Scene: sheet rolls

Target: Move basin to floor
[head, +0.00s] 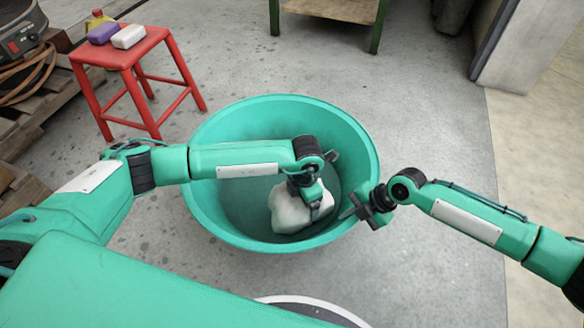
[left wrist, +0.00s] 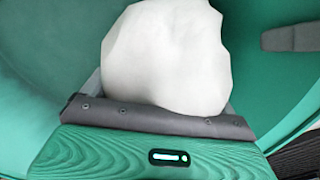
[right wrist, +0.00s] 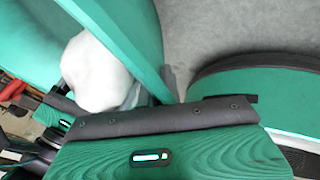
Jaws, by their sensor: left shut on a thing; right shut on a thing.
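The basin (head: 215,132) is a large round teal tub in the middle of the head view, upright. It also fills most of the left wrist view (left wrist: 45,50). A white lump (head: 287,212) lies inside it. My left gripper (head: 312,202) reaches over the rim into the basin and is shut on the white lump, which also shows in the left wrist view (left wrist: 165,60). My right gripper (head: 368,207) is shut on the basin's right rim, which crosses the right wrist view (right wrist: 125,52). I cannot tell whether the basin's bottom touches the floor.
A green-legged table (head: 335,8) stands at the back. Grey floor (head: 430,120) is clear to the right.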

